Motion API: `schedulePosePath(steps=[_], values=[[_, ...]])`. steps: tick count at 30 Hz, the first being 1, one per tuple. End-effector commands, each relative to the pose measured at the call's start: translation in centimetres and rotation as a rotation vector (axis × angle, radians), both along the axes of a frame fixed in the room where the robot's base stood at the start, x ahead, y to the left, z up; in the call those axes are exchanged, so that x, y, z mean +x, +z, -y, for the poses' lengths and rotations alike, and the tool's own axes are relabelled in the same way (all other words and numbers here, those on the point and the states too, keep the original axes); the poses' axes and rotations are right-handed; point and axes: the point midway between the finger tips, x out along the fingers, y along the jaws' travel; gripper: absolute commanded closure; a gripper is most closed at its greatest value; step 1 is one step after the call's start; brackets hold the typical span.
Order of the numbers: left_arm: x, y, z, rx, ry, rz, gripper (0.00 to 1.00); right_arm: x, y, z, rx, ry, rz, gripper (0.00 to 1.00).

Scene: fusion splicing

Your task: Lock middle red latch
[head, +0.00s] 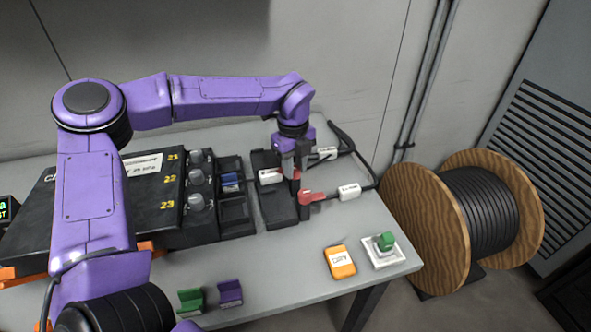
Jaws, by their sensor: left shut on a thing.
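A black splice block (278,205) sits on the grey table, with cables and white-labelled connectors at its right side. A red latch (313,196) shows at the block's right edge, beside a white-labelled connector (348,191). My left gripper (296,182) reaches down over the block from above and is shut on a red latch part, at the left end of the visible red piece. The fingers hide part of the latch and the block's middle. My right gripper is not in view.
A black unit with grey knobs (196,180) and a divided tray (234,208) stand left of the block. An orange labelled box (340,262) and a green button on a white base (383,252) lie at the front right. A wooden cable spool (430,228) stands beyond the table edge.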

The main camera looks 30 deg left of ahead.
Motion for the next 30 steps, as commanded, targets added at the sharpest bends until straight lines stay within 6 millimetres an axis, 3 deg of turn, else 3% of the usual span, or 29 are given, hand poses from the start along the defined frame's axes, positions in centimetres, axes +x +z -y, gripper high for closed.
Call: schedulePosePath(steps=[18,19,21,30], values=[[-0.2,-0.29,0.03,0.0,0.047,-0.01,0.99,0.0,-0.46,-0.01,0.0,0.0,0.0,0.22],[-0.2,-0.29,0.03,0.0,0.047,-0.01,0.66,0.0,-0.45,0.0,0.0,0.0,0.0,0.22],[-0.2,-0.29,0.03,0.0,0.046,-0.01,0.44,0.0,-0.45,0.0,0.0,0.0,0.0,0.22],[-0.06,-0.01,0.04,0.0,0.044,-0.004,0.44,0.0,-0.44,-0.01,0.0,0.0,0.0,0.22]])
